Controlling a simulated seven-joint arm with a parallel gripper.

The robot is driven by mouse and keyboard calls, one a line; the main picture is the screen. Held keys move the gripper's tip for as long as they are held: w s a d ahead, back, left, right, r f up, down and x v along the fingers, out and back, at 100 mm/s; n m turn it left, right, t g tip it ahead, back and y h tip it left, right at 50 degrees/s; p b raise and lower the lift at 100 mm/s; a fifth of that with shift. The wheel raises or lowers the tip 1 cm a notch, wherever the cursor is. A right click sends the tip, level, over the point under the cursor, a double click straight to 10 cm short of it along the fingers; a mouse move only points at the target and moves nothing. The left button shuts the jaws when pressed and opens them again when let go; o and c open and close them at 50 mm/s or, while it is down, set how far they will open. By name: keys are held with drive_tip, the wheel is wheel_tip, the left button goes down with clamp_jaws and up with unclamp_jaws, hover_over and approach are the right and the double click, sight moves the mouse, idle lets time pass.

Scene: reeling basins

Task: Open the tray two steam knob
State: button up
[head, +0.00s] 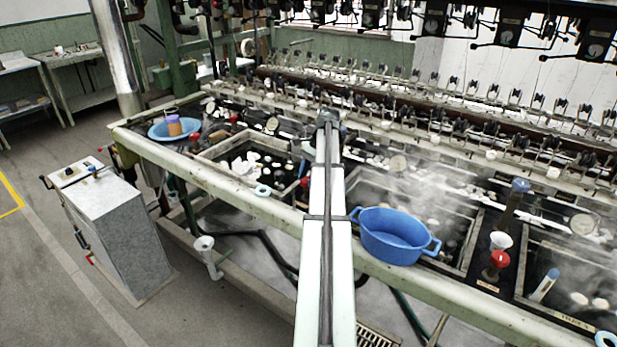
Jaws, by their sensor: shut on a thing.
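A red knob (305,183) shows just left of my arm, between the left and middle basins, partly covered by the arm. Another red knob (499,259) stands on a dark panel between the middle and right basins, below a white funnel-like cup (501,241). Smaller red knobs show at the far left, one (234,118) behind the left basin and one (194,137) beside a blue bowl. I cannot read which belongs to tray two. My arm reaches from the bottom centre over the bench. My gripper's fingers are hidden behind it, as is anything they hold.
A blue two-handled tub (394,235) sits on the bench's front rail, right of my arm. A blue bowl (174,130) holds an orange-brown jar. Steam rises over the middle basin (400,195). A grey cabinet (112,235) stands at left; the floor beside it is open.

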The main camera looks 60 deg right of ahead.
drive_tip(key=o, duration=1.1)
drive_tip(key=shift+c, duration=0.2)
